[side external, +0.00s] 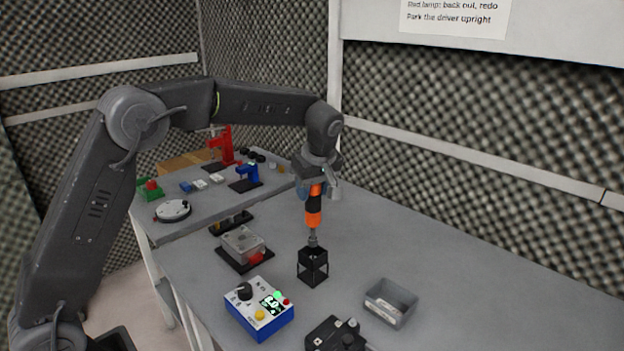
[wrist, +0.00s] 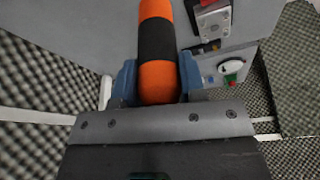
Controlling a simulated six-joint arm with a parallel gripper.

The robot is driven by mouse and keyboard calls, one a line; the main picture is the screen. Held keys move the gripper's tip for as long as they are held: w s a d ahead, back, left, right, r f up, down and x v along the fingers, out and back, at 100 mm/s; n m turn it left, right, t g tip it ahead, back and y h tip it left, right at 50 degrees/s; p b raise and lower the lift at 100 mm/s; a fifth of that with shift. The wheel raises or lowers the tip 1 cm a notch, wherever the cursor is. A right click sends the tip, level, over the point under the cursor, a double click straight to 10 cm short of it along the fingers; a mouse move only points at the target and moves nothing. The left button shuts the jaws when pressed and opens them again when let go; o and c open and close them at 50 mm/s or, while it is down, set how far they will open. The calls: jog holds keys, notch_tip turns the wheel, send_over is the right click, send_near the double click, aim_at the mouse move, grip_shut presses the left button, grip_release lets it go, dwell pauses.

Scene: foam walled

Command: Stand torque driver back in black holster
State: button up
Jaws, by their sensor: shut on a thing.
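The torque driver (side external: 313,212) has an orange and black handle and a grey metal lower end. My gripper (side external: 314,188) is shut on the upper part of its handle and holds it close to upright. The black holster (side external: 313,267) stands on the bench directly below. The driver's lower end is at the holster's top opening; I cannot tell how far inside it is. In the wrist view the orange and black handle of the driver (wrist: 157,50) lies between the blue fingers of my gripper (wrist: 158,82). The holster is not visible there.
A clear-topped fixture (side external: 243,249) is behind left. The bench at right is clear.

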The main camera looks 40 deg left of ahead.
aim_at(312, 226)
jog(key=shift+f, duration=5.05)
dwell(0.5)
jog(key=o, duration=1.1)
jog(key=shift+c, duration=0.2)
jog(key=v, duration=1.3)
jog(key=shift+d+r, duration=0.2)
jog(key=shift+r, duration=0.15)
jog(key=shift+s, duration=0.1)
